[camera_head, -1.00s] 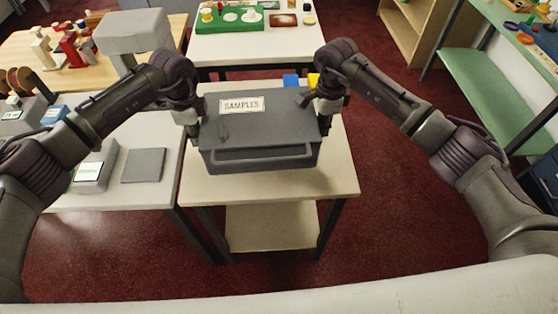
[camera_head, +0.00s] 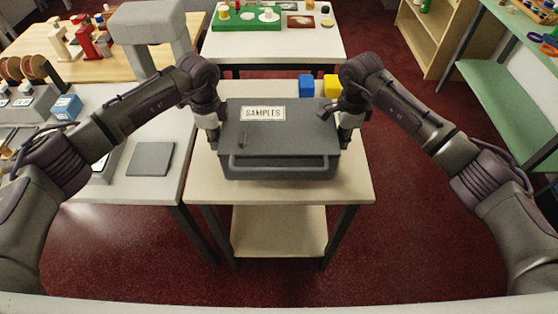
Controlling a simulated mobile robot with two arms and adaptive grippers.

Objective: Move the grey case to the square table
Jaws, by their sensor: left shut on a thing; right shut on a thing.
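The grey case (camera_head: 280,140) is dark grey, with a white "SAMPLES" label on its lid and a handle along its front. It is level at a small table with a pale square-looking top (camera_head: 205,188), resting on it or just above; I cannot tell which. My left gripper (camera_head: 213,140) is shut on the case's left side. My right gripper (camera_head: 344,136) is shut on its right side. The fingertips are partly hidden by the wrists and the case.
A blue block (camera_head: 306,86) and a yellow block (camera_head: 332,86) stand behind the case. A counter with a flat grey pad (camera_head: 150,159) adjoins on the left. A white table (camera_head: 235,45) with a green tray stands behind. Red floor is open on the right.

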